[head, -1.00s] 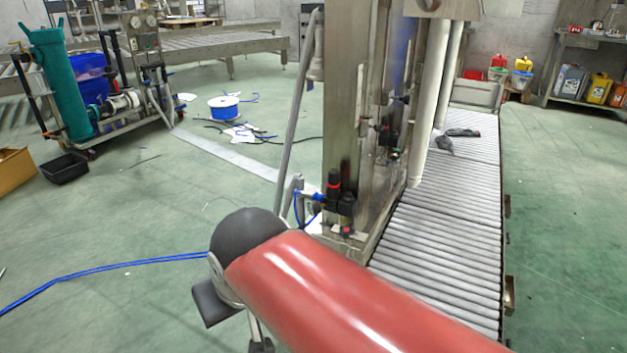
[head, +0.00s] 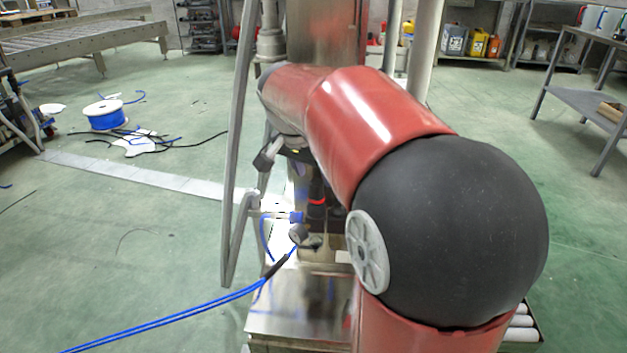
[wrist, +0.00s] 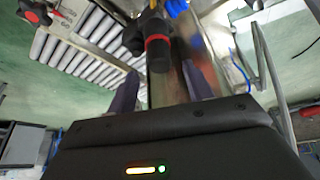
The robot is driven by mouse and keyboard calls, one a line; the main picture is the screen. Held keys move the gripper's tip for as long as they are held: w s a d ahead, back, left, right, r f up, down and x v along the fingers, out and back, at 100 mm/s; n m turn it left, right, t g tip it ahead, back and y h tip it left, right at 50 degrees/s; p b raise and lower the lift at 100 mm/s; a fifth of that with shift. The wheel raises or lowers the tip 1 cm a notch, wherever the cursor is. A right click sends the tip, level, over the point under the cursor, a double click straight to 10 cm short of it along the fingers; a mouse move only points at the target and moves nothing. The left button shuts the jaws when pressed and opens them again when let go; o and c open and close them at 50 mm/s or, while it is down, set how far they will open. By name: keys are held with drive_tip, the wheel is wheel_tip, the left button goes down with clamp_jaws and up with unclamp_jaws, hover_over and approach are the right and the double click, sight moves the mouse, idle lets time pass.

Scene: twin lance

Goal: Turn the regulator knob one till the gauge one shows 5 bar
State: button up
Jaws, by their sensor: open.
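The regulator has a black body with a red ring. In the wrist view its black knob (wrist: 158,60) lies between the fingers of my gripper (wrist: 160,68). The gripper is open, with one finger on each side of the knob. I cannot tell whether either finger touches it. In the head view the regulator's red ring (head: 317,202) shows just below my arm's end, and the fingers there are hard to make out. A small round grey part (head: 298,233), perhaps the gauge, sits beside the regulator. No dial reading is legible in either view.
Blue hoses (head: 170,322) run from the regulator across the floor to the lower left. A slanted metal post (head: 238,150) stands close left of my arm. A roller conveyor (wrist: 80,50) shows in the wrist view.

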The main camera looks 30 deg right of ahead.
sight(316, 188)
drive_tip(key=shift+x, duration=1.35)
drive_tip(key=c, duration=1)
